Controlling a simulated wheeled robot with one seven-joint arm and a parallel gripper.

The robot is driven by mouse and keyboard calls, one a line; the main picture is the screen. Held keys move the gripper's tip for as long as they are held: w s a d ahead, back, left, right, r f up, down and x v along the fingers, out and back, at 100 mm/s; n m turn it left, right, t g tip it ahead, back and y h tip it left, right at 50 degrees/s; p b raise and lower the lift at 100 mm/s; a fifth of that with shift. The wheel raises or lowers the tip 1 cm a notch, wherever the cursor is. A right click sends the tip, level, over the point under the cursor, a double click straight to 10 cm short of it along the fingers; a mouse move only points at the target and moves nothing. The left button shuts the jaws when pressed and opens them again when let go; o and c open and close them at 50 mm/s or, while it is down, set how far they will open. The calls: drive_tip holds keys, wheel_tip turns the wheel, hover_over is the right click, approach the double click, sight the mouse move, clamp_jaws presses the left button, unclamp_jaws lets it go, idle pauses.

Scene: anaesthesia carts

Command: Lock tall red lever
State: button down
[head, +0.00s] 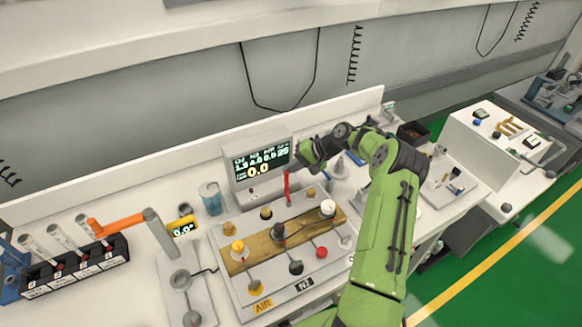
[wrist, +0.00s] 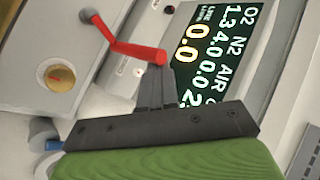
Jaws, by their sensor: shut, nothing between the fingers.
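The tall red lever (head: 287,186) stands upright at the back of the valve panel, in front of the display, in the head view. In the wrist view the red lever (wrist: 128,46) runs as a bent bar from upper left, and its end lies at my fingertips. My gripper (wrist: 158,72) is shut with its fingers together, touching or very close to that end; I cannot tell which. In the head view my gripper (head: 298,160) is beside the lever's top, in front of the display's right side.
The display (head: 262,161) stands close behind the lever. The panel (head: 240,285) carries several knobs and a brass block (head: 240,263). A blue-tinted cup (head: 211,198) stands left of the display. An orange-handled lever (head: 118,222) and a tube rack (head: 75,278) are further left.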

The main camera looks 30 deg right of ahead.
drive_tip(key=shift+s+a+f, duration=0.3)
drive_tip(key=shift+s+f, duration=0.05)
drive_tip(key=shift+s, duration=0.05)
drive_tip(key=w+p+v, duration=0.1)
drive_tip(key=v, duration=1.5)
drive_tip(key=shift+d+r, duration=0.2)
drive_tip(key=shift+r, duration=0.05)
drive_tip(key=shift+s, duration=0.1)
drive_tip(key=s+f+m+t+h+b, duration=0.2)
drive_tip(key=s+f+m+b, duration=0.1)
drive_tip(key=s, duration=0.6)
drive_tip(key=shift+s+a+f+m+h, duration=0.2)
drive_tip(key=shift+a+f+m+h, duration=0.15)
drive_tip(key=shift+f+m, duration=0.15)
